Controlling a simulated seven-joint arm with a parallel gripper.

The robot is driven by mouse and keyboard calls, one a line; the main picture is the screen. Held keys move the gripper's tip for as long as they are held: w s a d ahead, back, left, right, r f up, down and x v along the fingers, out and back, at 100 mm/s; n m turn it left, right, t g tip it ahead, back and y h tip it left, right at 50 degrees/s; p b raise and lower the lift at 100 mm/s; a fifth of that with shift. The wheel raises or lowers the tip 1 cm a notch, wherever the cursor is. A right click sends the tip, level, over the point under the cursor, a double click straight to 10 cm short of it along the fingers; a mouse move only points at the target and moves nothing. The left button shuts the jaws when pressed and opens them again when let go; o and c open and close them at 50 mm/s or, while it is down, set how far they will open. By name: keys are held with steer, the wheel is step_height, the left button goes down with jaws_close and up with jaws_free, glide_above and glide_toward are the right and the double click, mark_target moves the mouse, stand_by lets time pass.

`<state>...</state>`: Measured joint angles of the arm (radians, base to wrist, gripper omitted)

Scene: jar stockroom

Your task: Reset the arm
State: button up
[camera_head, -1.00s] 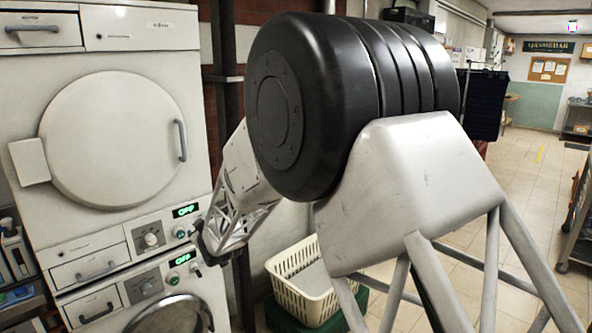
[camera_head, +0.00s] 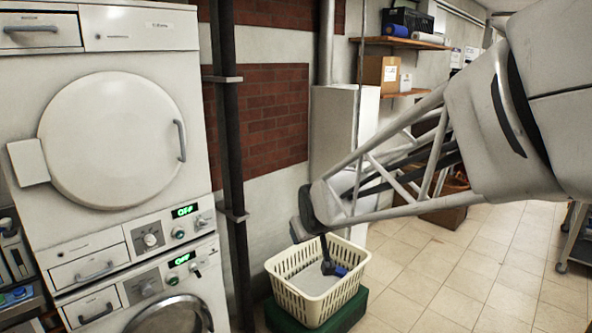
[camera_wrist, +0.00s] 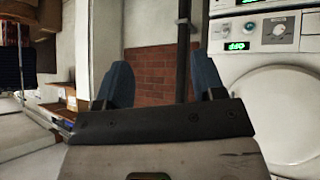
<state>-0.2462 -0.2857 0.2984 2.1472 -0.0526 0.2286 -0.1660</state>
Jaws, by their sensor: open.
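My gripper (camera_head: 338,269) hangs at the end of my arm, which reaches in from the right of the head view. Its dark fingers with blue tips show in front of the white laundry basket, and I cannot tell how far above it they are. In the wrist view my gripper (camera_wrist: 163,82) has its two blue fingers wide apart with nothing between them. Beyond them are a brick panel and a dark post.
Two stacked white machines (camera_head: 150,190) with "OFF" displays stand at left. A white basket (camera_head: 290,299) sits on a green base (camera_head: 352,314) by the wall. A dark post (camera_head: 229,130) stands between machines and basket. Shelves (camera_head: 405,42) hold boxes behind.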

steer(key=s+d+m+g, duration=0.1)
steer(key=s+d, duration=0.4)
steer(key=s, duration=0.5)
steer(key=s+d+m+g+h, duration=0.1)
steer(key=s+d, duration=0.4)
steer(key=s, duration=0.5)
steer(key=s+d+f+m+g+h, duration=0.1)
steer(key=s+d+m+g, duration=0.2)
steer(key=s, duration=0.8)
steer(key=shift+d+g, duration=0.4)
steer(key=shift+d, duration=0.8)
steer(key=shift+s, duration=0.1)
